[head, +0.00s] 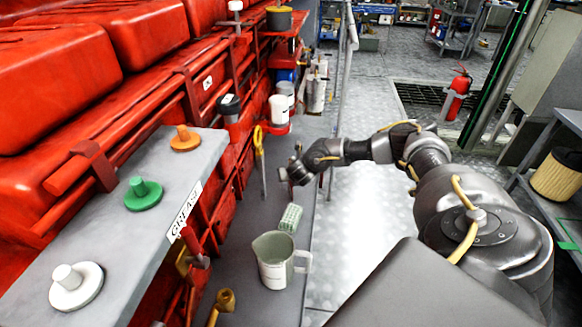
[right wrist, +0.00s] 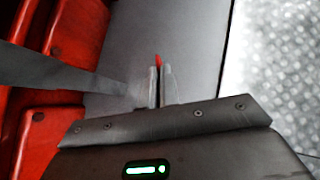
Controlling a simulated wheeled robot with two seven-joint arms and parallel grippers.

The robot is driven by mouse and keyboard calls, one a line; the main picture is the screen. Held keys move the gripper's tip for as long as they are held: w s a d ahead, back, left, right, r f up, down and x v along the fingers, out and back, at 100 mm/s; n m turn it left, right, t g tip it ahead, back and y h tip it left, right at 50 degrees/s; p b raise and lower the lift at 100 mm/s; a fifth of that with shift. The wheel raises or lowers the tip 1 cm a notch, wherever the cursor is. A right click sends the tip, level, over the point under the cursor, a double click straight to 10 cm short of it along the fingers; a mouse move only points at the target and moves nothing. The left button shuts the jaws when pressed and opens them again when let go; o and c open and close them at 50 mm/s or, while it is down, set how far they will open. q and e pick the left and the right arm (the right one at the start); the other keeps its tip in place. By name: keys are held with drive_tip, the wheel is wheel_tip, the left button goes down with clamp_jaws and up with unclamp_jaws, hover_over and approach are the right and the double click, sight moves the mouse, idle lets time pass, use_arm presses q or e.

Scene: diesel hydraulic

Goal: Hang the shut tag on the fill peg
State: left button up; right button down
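My right gripper (head: 284,176) reaches in from the right in the head view, above the grey bench beside the red engine. In the right wrist view its two fingers (right wrist: 160,85) are nearly together, and a small red piece (right wrist: 157,61) shows at their tips. The piece looks thin and edge-on. It may be the shut tag, but no lettering shows. I cannot make out this piece in the head view. I cannot pick out a fill peg by any label. My left gripper is not in view.
A yellow-handled rod (head: 259,143) stands left of my right gripper. A measuring jug (head: 277,262) and a pale green block (head: 290,217) are on the bench. White (head: 76,287), green (head: 143,193) and orange (head: 185,138) knobbed discs sit on the grey GREASE shelf (head: 112,238).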

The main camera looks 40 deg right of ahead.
drive_tip(key=shift+f, duration=0.15)
drive_tip(key=c, duration=1.6)
unclamp_jaws()
drive_tip(key=shift+c, duration=0.2)
